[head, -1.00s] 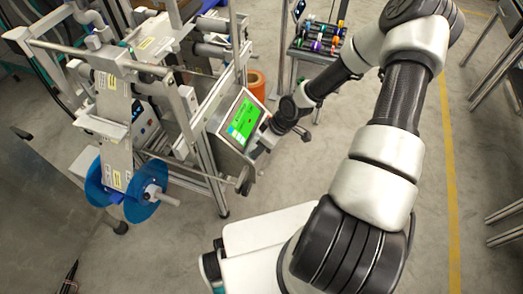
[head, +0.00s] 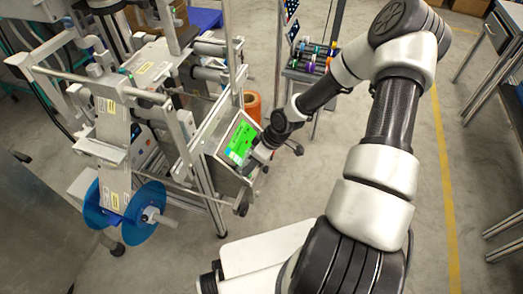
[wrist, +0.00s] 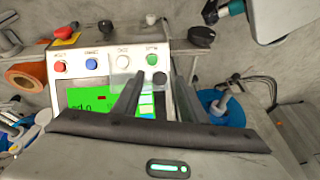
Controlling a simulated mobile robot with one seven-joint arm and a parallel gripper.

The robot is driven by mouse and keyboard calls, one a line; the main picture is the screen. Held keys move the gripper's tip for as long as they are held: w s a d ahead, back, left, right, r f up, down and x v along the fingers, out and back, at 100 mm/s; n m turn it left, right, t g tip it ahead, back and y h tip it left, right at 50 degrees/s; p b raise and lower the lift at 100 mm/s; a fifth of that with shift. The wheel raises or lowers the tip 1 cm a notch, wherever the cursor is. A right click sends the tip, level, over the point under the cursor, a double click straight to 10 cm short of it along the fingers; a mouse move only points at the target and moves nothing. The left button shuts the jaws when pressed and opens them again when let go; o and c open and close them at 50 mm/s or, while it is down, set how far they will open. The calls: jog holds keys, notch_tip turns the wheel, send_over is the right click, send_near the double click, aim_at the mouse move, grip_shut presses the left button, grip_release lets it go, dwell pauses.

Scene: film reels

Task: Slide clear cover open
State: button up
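The control panel (head: 238,138) with a lit green screen stands on the machine's front right. In the wrist view the panel (wrist: 64,82) has a row of red, blue, white and green buttons above the green screen (wrist: 98,98). A faint see-through patch, seemingly the clear cover (wrist: 122,78), shows between the buttons and screen; its edges are hard to make out. My gripper (head: 250,161) is at the panel's lower right. In the wrist view my gripper (wrist: 156,72) has its fingers apart, in front of the screen's right part and buttons. Contact with the cover cannot be told.
A blue reel (head: 128,212) sits on the machine's lower left. An orange roll (head: 253,106) stands behind the panel. A cart with coloured spools (head: 315,60) is at the back.

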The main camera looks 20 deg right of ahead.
jog(key=p+v, duration=0.5)
jog(key=v, duration=1.1)
jog(key=shift+r, duration=0.2)
jog(key=shift+s, duration=0.1)
